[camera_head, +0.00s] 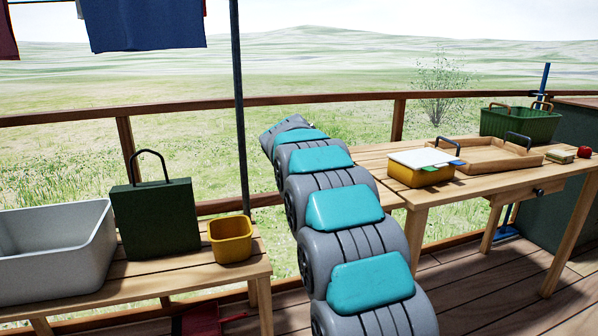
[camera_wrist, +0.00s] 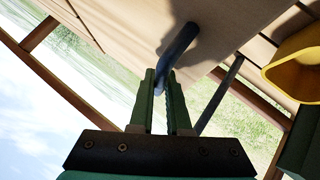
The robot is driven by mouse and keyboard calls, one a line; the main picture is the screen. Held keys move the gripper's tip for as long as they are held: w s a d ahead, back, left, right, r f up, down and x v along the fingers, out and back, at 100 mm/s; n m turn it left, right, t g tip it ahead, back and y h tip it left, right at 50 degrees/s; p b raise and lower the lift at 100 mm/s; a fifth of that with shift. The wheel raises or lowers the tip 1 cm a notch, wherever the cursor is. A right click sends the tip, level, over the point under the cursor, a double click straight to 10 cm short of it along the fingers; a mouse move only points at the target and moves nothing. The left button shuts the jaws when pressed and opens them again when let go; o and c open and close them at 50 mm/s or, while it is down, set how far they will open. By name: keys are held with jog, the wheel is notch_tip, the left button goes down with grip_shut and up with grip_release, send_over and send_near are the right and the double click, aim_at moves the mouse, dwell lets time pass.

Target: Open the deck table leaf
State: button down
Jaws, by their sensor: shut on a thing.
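The deck table (camera_head: 465,187) stands at the right in the head view, its top made of pale wooden planks. Planks at its left end show beside my arm, which hides part of them. In the wrist view a plank panel (camera_wrist: 115,20), apparently the table leaf, fills the top and carries a dark blue-grey bar handle (camera_wrist: 179,42). My gripper (camera_wrist: 163,75) is shut on the lower end of this handle, close to the panel. My arm hides the gripper and handle in the head view, and the leaf's angle is hard to tell.
A yellow lidded box (camera_head: 415,175), a wooden tray (camera_head: 490,160) and a green basket (camera_head: 520,125) stand on the table. A bench at the left holds a white tub (camera_head: 60,245), a dark green bag (camera_head: 155,215) and a yellow pot (camera_head: 231,240). A dark post (camera_head: 239,110) and railing stand near my arm.

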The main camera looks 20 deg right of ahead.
jog(key=shift+d+r, duration=0.1)
jog(key=shift+r, duration=0.05)
jog(key=c, duration=0.9)
grip_release()
jog(key=b+v, duration=0.1)
jog(key=v, duration=0.6)
jog(key=shift+s+r, duration=0.2)
jog(key=shift+s, duration=0.1)
